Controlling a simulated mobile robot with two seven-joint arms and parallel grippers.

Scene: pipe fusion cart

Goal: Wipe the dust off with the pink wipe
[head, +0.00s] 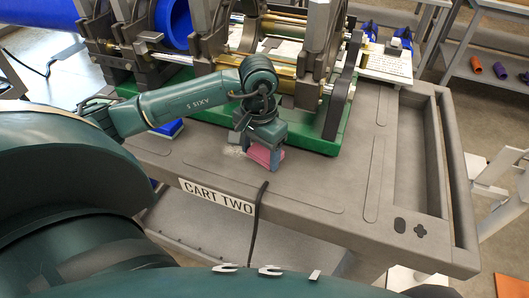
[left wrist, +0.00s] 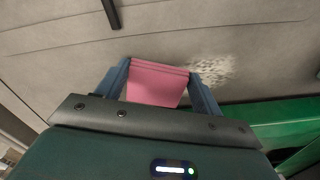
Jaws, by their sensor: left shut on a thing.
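My left gripper (head: 264,158) is shut on the pink wipe (head: 262,153), low over the grey top of the cart (head: 330,190), in front of the green fusion machine base. In the left wrist view the pink wipe (left wrist: 158,83) sits between the two blue fingers of my left gripper (left wrist: 160,80). A pale speckled patch of dust (left wrist: 212,70) lies on the cart top just right of the wipe there. In the head view the dust (head: 236,151) shows just left of the gripper. Whether the wipe touches the surface I cannot tell. My right gripper is not in view.
The green machine base (head: 318,138) with clamps and a blue pipe (head: 174,22) stands behind the gripper. A black cable (head: 257,208) hangs over the cart's front edge by the CART TWO label (head: 216,195). The cart top to the right is clear.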

